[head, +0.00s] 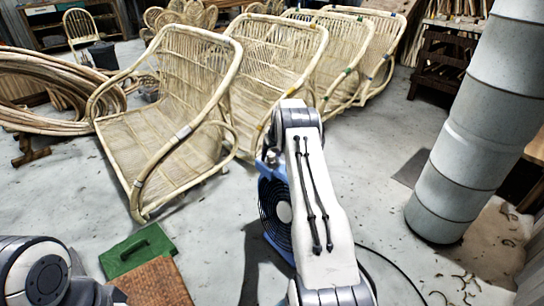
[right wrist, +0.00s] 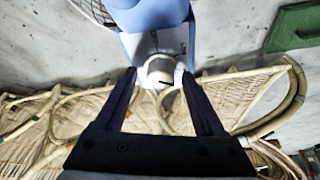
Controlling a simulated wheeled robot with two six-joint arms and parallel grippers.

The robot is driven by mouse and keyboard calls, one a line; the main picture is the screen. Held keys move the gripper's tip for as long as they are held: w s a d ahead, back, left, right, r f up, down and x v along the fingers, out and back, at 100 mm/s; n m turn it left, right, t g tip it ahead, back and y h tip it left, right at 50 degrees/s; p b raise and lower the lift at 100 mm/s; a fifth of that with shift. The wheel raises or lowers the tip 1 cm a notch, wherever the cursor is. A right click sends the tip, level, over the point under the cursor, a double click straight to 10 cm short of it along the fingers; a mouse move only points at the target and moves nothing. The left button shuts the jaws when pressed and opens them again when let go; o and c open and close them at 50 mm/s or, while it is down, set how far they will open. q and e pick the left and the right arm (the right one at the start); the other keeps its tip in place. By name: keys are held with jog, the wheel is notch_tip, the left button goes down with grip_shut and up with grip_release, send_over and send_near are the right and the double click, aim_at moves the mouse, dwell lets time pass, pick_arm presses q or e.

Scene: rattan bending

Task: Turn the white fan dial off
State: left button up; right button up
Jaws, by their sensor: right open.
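The blue fan (head: 273,212) stands on the floor in the head view, partly hidden behind my right arm; its dark round grille with a pale hub shows. In the right wrist view its blue housing (right wrist: 150,18) is at the top. The white dial (right wrist: 160,66) sits at the end of the housing, with a dark mark on its lower edge. My right gripper (right wrist: 159,75) is open, its two dark fingertips on either side of the dial. A small gap seems to show on each side; contact is hard to tell. My left gripper is out of view.
Several rattan chairs (head: 180,115) stand in a row behind the fan. Rattan coils (head: 45,90) lie at left. A grey duct (head: 465,160) stands at right. Floor right of my arm is mostly clear.

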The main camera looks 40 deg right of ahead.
grip_shut()
jog(key=shift+n, duration=0.3)
jog(key=n+y, duration=0.1)
jog(key=n, duration=0.1)
jog(key=shift+d+n, duration=0.1)
jog(key=shift+n, duration=0.2)
jog(key=shift+n+y+b, duration=0.6)
jog(key=shift+n+b, duration=0.1)
jog(key=shift+n, duration=0.5)
grip_release()
